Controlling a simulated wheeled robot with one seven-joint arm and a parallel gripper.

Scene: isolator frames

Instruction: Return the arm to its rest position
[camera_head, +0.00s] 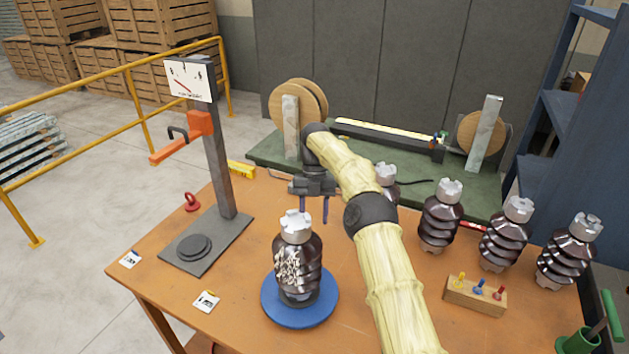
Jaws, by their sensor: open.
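My arm (375,230) is covered in a pale yellow sleeve and reaches over the orange table from the lower right. My gripper (312,210) hangs at its end, pointing down. Its two dark fingers are apart and nothing shows between them. The gripper is above and behind a brown ribbed insulator (312,262) with a grey metal cap. That insulator stands upright on a round blue turntable (318,318). A pale mesh-like patch marks its left side. I cannot tell the exact gap between the fingers and the cap.
A grey stand with a gauge (219,150) rises on the left. Several insulators (440,215) stand in a row on the right, one partly behind my arm. A wooden block with colored pegs (475,294) and a green holder (578,342) are at the front right. A green bench (268,152) stands behind.

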